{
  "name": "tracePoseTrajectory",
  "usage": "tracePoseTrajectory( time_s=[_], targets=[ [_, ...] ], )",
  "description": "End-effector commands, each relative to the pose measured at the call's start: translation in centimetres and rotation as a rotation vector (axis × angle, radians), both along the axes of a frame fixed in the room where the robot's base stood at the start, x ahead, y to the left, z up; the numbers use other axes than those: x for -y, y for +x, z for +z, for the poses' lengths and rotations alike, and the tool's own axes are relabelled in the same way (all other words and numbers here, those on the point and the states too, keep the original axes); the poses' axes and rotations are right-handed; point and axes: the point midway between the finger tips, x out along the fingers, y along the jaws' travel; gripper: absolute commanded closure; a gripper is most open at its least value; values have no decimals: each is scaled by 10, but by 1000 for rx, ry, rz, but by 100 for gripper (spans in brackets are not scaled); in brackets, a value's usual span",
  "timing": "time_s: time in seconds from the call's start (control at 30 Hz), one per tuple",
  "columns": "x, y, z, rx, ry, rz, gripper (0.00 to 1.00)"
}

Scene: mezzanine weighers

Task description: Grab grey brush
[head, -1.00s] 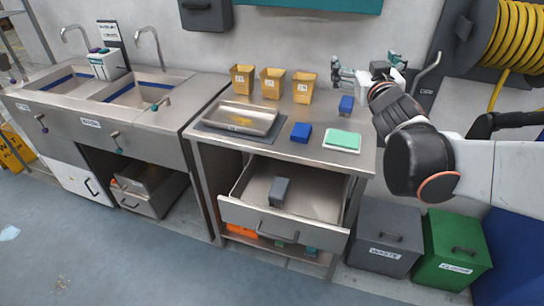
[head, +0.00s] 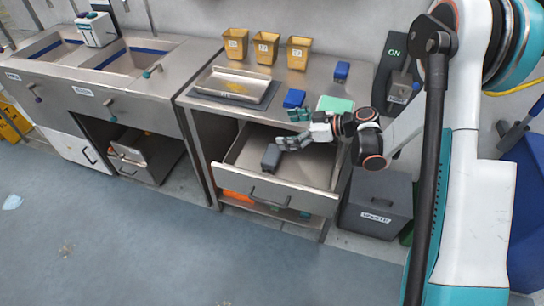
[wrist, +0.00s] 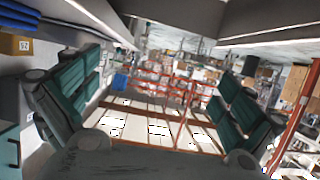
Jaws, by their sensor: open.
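The grey brush (head: 271,158), a small dark grey block-like thing, lies in the open drawer (head: 285,185) under the counter, near the drawer's front left part. My gripper (head: 290,129) is open and empty, reaching in from the right with its fingers pointing left, one finger above the other. The lower finger is close to the brush's upper end; I cannot tell if they touch. In the wrist view my gripper's two teal-padded fingers (wrist: 155,110) are spread wide with the room beyond. The brush is not recognisable there.
On the counter (head: 215,115) stand several yellow bins (head: 266,48), a steel tray (head: 240,86), blue blocks (head: 294,98) and a green-topped pad (head: 335,104). A grey waste bin (head: 375,205) stands right of the drawer.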

Motion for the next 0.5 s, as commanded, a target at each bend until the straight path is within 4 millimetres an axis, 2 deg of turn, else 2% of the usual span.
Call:
tracePoseTrajectory(
  time_s=[0.13, 0.5],
  targets=[
    [2, -6, -21, -37, -19, 21, 0],
    [2, -6, -89, -37, -19, 21, 0]
  ],
)
